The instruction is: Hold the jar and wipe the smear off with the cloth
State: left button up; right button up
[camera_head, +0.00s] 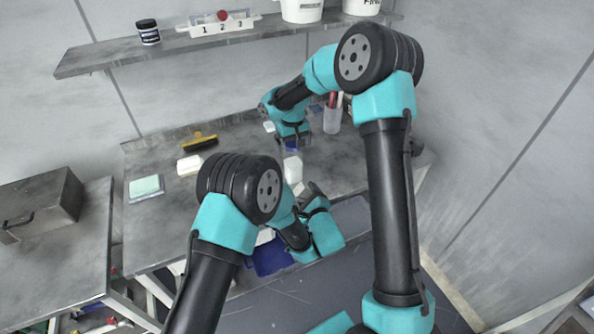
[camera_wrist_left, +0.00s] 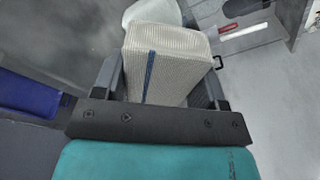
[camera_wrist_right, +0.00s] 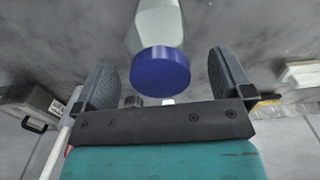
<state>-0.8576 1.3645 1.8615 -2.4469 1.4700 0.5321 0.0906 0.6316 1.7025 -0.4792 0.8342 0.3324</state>
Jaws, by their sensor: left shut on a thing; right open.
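The white jar (camera_head: 292,170) with a blue lid (camera_wrist_right: 160,73) stands upright on the grey bench. My right gripper (camera_head: 291,138) is above it, fingers open, one on each side of the lid in the right wrist view with gaps on both sides. My left gripper (camera_head: 305,190) is shut on the cloth (camera_wrist_left: 180,60), a pale ribbed pad with a blue stripe, low and close in front of the jar. A whitish rounded shape just beyond the cloth in the left wrist view looks like the jar; I cannot tell if they touch. No smear is visible.
A yellow-handled brush (camera_head: 199,142), a white block (camera_head: 189,165) and a pale green pad (camera_head: 146,187) lie left on the bench. A cup of tools (camera_head: 333,117) stands behind the jar at right. A blue bin (camera_head: 270,258) is near the front. A shelf (camera_head: 110,62) runs above.

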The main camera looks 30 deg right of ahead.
notch_tip(320, 180, up, 9)
jog(key=shift+r, duration=0.1)
pick_arm(q)
jog(key=shift+w, duration=0.1)
dwell(0.6)
